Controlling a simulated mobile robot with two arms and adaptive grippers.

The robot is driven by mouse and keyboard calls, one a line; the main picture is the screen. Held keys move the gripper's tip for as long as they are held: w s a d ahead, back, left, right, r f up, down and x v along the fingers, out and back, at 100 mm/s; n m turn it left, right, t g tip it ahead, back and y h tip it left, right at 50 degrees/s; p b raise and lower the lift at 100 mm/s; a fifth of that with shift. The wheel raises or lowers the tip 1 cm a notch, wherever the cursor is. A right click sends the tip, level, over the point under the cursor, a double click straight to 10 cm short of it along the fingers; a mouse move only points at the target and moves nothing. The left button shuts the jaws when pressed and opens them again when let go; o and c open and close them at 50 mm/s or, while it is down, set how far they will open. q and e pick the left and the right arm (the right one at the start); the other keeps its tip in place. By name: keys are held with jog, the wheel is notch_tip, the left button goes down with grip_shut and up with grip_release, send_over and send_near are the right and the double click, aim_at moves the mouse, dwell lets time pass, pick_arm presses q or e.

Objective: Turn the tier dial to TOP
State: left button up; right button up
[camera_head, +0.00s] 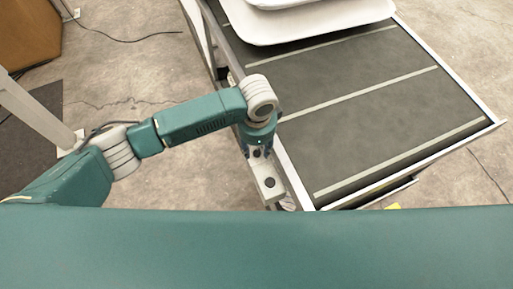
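The gripper's body overlaps the table's pale left edge in the picture. Its fingertips are small and partly hidden, so I cannot tell whether they are open or shut, or whether they touch anything. My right gripper is not in view.
White trays or pillows (300,22) lie stacked at the table's far end. The table's dark surface with pale stripes is otherwise bare. A small yellow piece (393,206) shows below its near edge. A cable (125,38) lies on the concrete floor, and a brown object (28,35) stands far left.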

pick_arm(q)
jog(key=shift+f, duration=0.95)
jog(key=shift+c, duration=0.5)
